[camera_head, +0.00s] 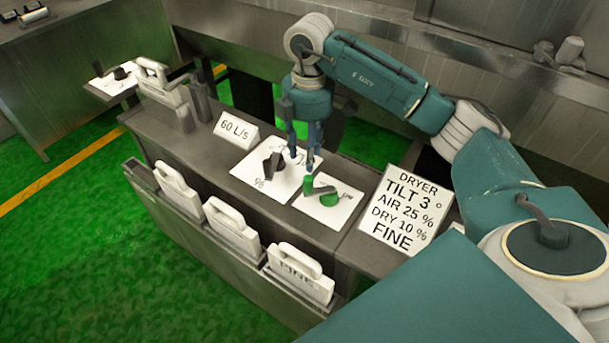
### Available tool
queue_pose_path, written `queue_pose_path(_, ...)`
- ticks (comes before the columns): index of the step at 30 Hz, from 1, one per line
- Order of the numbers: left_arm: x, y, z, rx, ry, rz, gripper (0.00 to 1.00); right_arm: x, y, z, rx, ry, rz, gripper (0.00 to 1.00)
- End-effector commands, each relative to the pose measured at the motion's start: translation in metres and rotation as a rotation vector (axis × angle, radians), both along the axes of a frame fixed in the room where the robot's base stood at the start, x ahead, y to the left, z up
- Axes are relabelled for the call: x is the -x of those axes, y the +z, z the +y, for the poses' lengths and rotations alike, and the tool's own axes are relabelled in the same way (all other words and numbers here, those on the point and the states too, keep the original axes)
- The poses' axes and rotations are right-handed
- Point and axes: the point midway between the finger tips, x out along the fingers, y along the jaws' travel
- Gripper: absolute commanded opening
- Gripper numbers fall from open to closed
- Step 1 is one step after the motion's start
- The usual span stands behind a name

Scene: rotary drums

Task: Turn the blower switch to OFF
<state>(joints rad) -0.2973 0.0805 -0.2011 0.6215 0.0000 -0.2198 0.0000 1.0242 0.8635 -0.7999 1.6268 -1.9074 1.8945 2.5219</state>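A green rotary switch (322,190) with a lever sits on a white label plate (336,208) on the console. The plate's lettering is too small to read, so I cannot confirm that it is the blower switch. A black knob (272,166) stands on a larger white plate (250,172) to its left, with a partly hidden % mark. My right gripper (303,160) points down from above, close to the green switch and the black knob. Its two fingers are apart with nothing seen between them. Contact with the switch cannot be told. My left gripper is not in view.
A sign (405,212) reads DRYER, TILT 3°, AIR 25 %, DRY 10 %, FINE. A 60 L/s card (236,130) stands on the console (205,155). Several white handled tags, one marked FINE (298,272), line the front rack. Green floor (75,240) is clear at left.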

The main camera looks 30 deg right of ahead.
Motion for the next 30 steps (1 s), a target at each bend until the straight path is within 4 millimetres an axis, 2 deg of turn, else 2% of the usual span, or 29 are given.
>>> queue_pose_path(5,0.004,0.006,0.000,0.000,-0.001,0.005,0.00,0.003,-0.017,-0.006,0.019,-0.018,0.012,0.40)
queue_pose_path(12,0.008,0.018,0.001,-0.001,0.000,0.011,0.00,0.003,-0.062,-0.005,0.016,-0.015,0.012,0.40)
queue_pose_path(18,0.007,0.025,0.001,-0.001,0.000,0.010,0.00,0.002,-0.092,-0.005,0.015,-0.015,0.009,0.40)
queue_pose_path(24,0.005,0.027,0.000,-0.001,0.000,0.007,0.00,0.002,-0.105,-0.004,0.014,-0.013,0.006,0.40)
queue_pose_path(30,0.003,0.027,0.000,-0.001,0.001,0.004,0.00,0.002,-0.106,-0.004,0.014,-0.012,0.006,0.40)
